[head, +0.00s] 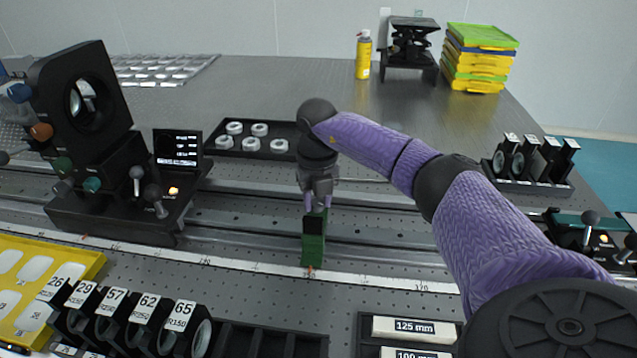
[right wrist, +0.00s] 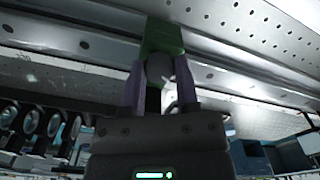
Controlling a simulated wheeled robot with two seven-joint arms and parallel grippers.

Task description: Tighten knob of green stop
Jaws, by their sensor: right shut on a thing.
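The green stop (head: 314,250) sits on the rail at the middle of the head view, above the white scale strip. My right gripper (head: 317,203) reaches down to its top from the far side. In the right wrist view the green stop (right wrist: 163,38) is at the top centre, and the two purple fingers of my right gripper (right wrist: 160,85) are shut on its greyish knob (right wrist: 160,66), one on each side. The knob is mostly hidden by the fingers in the head view. My left gripper is not in view.
A black optic mount (head: 85,110) with levers stands on the rail at left. A lens rack (head: 130,320) and a yellow tray (head: 45,265) are in front. A black tray of white rings (head: 255,140) lies behind. The rail beside the stop is clear.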

